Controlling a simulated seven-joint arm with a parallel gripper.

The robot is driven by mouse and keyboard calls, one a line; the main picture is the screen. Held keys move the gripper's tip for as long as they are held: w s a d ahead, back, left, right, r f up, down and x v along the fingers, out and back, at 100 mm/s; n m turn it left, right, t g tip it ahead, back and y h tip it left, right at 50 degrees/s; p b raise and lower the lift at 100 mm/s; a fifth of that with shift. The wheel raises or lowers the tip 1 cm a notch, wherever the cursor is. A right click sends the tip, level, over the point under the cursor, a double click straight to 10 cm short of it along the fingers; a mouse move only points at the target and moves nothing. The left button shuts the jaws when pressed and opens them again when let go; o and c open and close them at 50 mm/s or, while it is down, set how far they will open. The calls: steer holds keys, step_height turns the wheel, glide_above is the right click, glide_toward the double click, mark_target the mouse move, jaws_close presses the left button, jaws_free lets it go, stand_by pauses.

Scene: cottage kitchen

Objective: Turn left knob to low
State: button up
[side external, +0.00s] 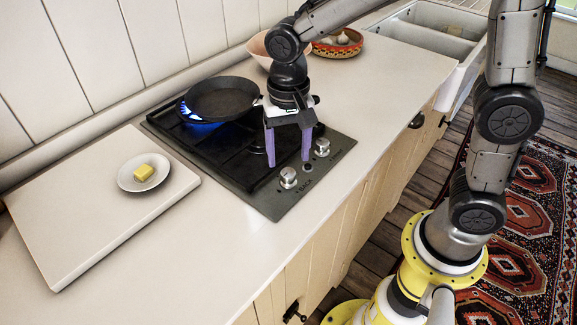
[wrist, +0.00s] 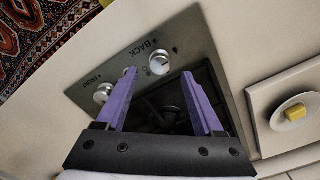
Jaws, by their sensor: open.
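The silver left knob (side external: 288,177), beside the BACK label, stands on the front strip of the dark hob (side external: 268,205). In the wrist view the left knob (wrist: 160,63) appears between and just beyond my fingertips. A second silver knob (side external: 322,147) stands to its right; in the wrist view it lies left of my left finger. My gripper (side external: 288,161) is open and empty, its purple fingers pointing down over the hob, apart from the left knob. In the wrist view my gripper (wrist: 160,73) has its fingers well spread. The knobs' exact settings are too small to read.
A black frying pan (side external: 222,99) sits over a lit blue flame (side external: 199,126) at the hob's back left. A cutting board (side external: 85,215) with a plate of butter (side external: 144,172) lies left. A pink bowl (side external: 262,48) and a patterned bowl (side external: 338,46) stand behind.

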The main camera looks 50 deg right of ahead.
mark_target(289, 173)
steer(key=shift+f, duration=2.25)
jaws_close()
